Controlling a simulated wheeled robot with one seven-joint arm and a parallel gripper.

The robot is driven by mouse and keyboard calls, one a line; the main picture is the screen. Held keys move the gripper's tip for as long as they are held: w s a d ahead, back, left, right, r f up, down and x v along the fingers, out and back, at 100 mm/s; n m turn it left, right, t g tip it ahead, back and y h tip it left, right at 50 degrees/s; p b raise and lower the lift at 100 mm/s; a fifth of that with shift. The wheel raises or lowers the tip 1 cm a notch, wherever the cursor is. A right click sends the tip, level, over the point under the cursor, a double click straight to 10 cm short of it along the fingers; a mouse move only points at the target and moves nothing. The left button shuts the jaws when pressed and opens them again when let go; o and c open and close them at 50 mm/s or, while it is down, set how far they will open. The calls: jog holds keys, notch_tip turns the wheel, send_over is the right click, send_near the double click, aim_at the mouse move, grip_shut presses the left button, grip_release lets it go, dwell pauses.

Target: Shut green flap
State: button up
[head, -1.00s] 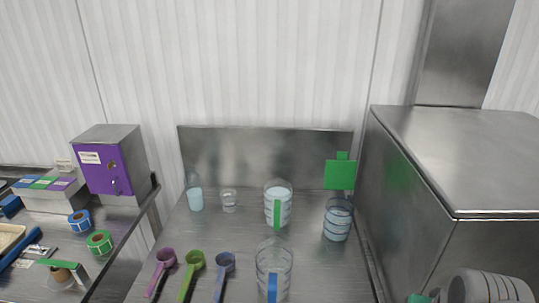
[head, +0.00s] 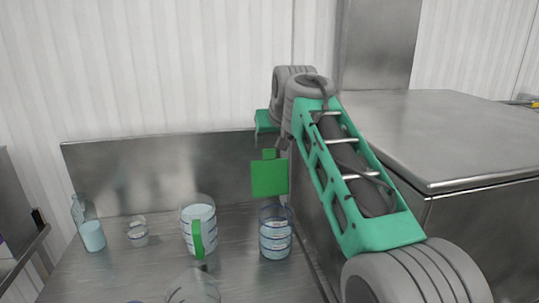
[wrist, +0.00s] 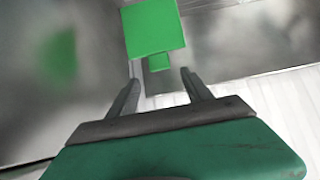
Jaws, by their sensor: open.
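The green flap (head: 270,178) is a flat square with a small tab on its top edge. In the head view it stands upright above and behind a ringed clear container (head: 276,240) holding pale blue contents; I cannot tell what it is hinged to. In the wrist view the flap (wrist: 152,30) is at the top, its tab pointing towards my gripper (wrist: 161,76). My gripper is open and its two fingers are apart, with nothing seen held between them. In the head view the green hand is just above the flap, and its fingers are mostly hidden.
A measuring jug with a green strip (head: 199,225), a small glass (head: 137,232) and a bottle (head: 90,225) stand to the left. A large steel cabinet (head: 440,140) is close on the right. A steel backsplash (head: 160,175) rises behind the worktop.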

aim_at(269, 150)
jog(key=x, duration=0.6)
jog(key=shift+w+f+p, duration=0.2)
jog(key=shift+f+p, duration=0.1)
grip_shut()
dwell(0.9)
